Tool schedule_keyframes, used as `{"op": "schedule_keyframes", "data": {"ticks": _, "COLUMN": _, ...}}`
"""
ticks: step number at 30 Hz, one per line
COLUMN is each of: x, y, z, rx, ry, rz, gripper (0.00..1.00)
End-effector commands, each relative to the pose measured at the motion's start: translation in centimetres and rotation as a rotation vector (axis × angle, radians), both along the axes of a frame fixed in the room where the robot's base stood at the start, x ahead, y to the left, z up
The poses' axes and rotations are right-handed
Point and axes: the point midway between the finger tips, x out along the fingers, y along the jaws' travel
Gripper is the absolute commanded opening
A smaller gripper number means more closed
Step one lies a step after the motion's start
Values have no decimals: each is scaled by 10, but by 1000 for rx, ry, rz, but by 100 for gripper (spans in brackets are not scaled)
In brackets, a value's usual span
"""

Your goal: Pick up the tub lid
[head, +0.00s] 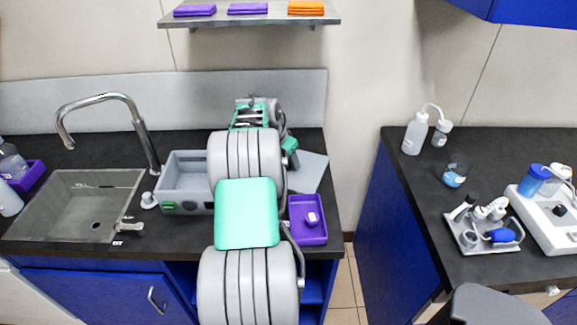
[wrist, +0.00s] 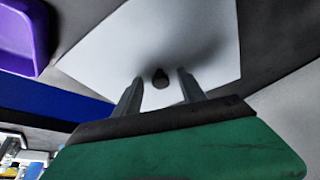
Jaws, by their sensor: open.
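The tub lid is a flat light-grey plate (head: 309,172) on the dark counter, right of my arm, which hides part of it. In the head view my arm hides the fingers. A grey tub (head: 180,168) stands left of my arm, partly hidden by it.
A purple tray (head: 318,238) with a small item in it sits near the counter's front edge; the wrist view also shows a purple tray (wrist: 22,35). A sink (head: 75,205) with a tall tap lies left. A shelf (head: 260,19) hangs above. A gap separates the right counter (head: 400,150).

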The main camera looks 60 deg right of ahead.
Motion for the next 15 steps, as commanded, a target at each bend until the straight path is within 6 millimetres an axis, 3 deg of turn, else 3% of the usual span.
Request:
{"op": "schedule_keyframes", "data": {"ticks": 3, "x": 1, "y": 0, "z": 1, "rx": -1, "ry": -1, "rz": 2, "gripper": 48}}
{"op": "schedule_keyframes", "data": {"ticks": 15, "x": 2, "y": 0, "z": 1, "rx": -2, "ry": -1, "rz": 3, "gripper": 15}}
